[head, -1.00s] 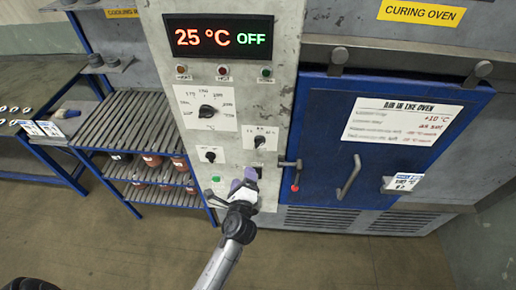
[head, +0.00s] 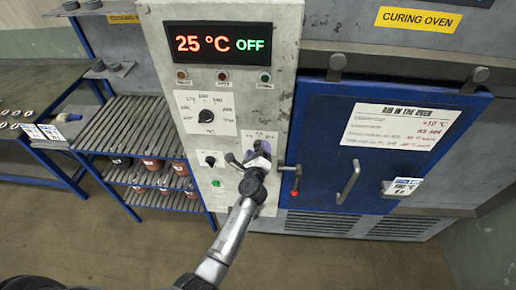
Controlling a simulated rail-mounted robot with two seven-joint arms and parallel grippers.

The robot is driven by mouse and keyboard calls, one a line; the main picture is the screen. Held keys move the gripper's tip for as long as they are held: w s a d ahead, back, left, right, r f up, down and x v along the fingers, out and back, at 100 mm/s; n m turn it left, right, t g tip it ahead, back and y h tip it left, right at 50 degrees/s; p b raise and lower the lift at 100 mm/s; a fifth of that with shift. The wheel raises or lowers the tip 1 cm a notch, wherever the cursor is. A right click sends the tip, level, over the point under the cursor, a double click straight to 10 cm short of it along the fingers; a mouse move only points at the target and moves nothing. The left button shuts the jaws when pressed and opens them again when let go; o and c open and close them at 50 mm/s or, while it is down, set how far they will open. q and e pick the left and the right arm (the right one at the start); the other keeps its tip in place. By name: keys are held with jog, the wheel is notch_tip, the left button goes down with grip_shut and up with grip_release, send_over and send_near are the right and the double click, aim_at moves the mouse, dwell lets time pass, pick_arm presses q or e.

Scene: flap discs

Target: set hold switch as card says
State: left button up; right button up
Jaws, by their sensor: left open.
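The oven's control panel (head: 225,140) has a large dial (head: 206,115) and, below it, a small knob (head: 210,160) at left. My left gripper (head: 249,156) is open in front of the lower right of the panel. It covers the small knob there, whose label (head: 262,134) shows only at its top edge. I cannot tell whether it touches that knob. The labels are too small to tell which one is the hold switch. A white card (head: 403,187) hangs on the blue oven door, its text too small to read. My right gripper is not in view.
The display (head: 219,43) reads 25 °C OFF. A red-tipped lever (head: 295,180) sticks out right of my gripper, beside the door's handle (head: 348,182). A rack (head: 140,150) of grey strips and red pots stands left.

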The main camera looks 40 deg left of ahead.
pick_arm(q)
jog(key=shift+w+a, duration=0.35)
jog(key=shift+w, duration=0.15)
jog(key=c, duration=0.9)
